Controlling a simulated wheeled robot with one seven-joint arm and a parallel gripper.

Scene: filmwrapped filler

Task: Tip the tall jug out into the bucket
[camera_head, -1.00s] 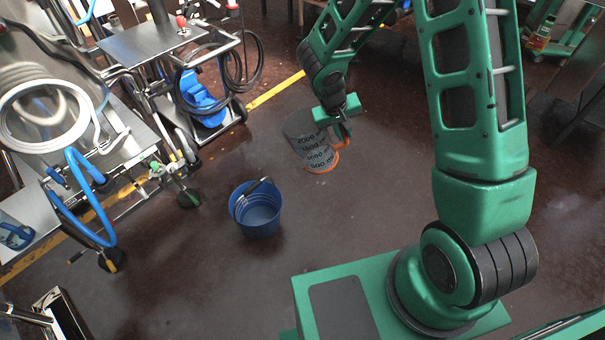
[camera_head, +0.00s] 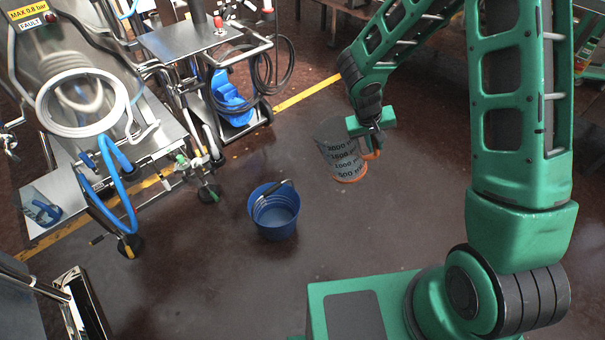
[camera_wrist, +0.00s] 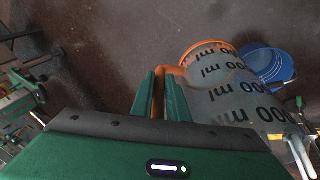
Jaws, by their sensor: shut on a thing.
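The tall jug (camera_head: 341,152) is grey and translucent with black millilitre marks and an orange base and handle. It hangs in the air, nearly upright, right of and beyond the bucket. My gripper (camera_head: 374,146) is shut on its orange handle. In the wrist view, my gripper's green fingers (camera_wrist: 162,96) pinch the handle, and the jug (camera_wrist: 225,88) lies to their right. What is inside the jug cannot be made out. The blue bucket (camera_head: 275,222) stands upright on the floor, apart from the jug. Part of the bucket (camera_wrist: 268,64) shows behind the jug in the wrist view.
Steel trolleys with coiled hoses (camera_head: 85,103) stand along the left. A blue unit (camera_head: 231,97) sits under the table at the back left. A yellow line (camera_head: 306,92) crosses the dark floor. The floor around the bucket is clear.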

